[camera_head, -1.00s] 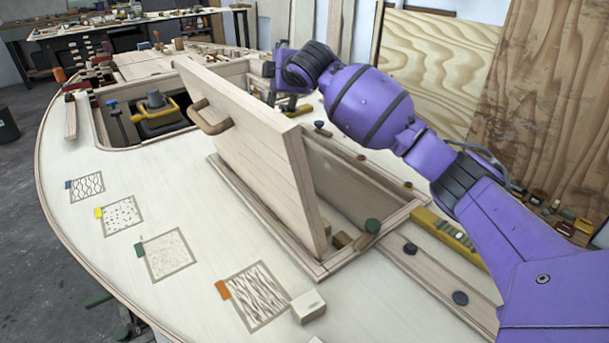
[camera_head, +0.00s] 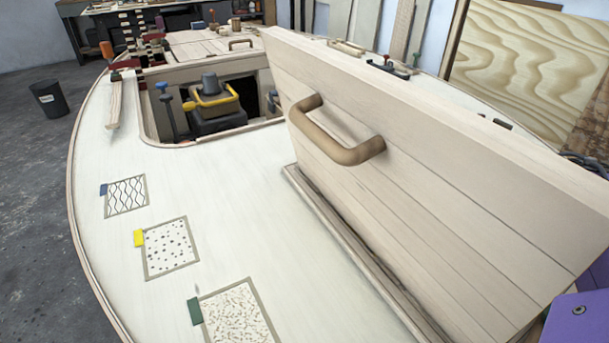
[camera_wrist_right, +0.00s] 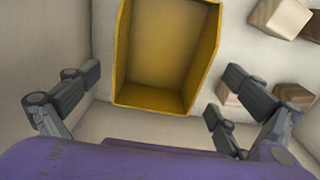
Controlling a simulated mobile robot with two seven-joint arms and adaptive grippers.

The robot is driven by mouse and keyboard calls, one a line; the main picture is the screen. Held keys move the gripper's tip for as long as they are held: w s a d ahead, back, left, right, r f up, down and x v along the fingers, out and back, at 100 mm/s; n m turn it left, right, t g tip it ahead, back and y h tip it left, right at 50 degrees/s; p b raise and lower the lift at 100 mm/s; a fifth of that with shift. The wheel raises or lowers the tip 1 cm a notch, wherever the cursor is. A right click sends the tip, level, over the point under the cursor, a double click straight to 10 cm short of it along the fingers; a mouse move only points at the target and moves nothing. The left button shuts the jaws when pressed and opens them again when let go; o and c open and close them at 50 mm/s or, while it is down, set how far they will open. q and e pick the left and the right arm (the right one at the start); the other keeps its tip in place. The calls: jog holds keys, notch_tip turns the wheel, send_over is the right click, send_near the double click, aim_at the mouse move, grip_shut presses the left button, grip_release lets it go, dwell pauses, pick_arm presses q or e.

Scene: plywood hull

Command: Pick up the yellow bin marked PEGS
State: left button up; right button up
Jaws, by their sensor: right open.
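A yellow bin (camera_wrist_right: 154,97) stands open-topped in a pale compartment in the right wrist view. It looks empty, and no PEGS marking shows. My right gripper (camera_wrist_right: 163,76) is open, with its fingers spread left and right of the bin's near part and apart from it. In the head view, the raised hatch lid (camera_head: 420,160) hides the bin and my right gripper; only a purple piece of my right arm (camera_head: 575,325) shows at the lower right. My left gripper is not in view.
Wooden blocks (camera_wrist_right: 280,16) lie right of the bin, two beside the right fingers. Pale compartment walls rise close to the left fingers. The lid with its wooden handle (camera_head: 345,152) leans over the deck. Another opening (camera_head: 160,128) holds a yellow-rimmed dark object (camera_head: 212,101).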

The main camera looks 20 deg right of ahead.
jog(key=f, duration=0.2)
jog(key=d+f+b, duration=0.1)
jog(key=f, duration=0.2)
jog(key=shift+f, duration=0.3)
jog(key=c, duration=1.1)
jog(key=shift+r, duration=0.1)
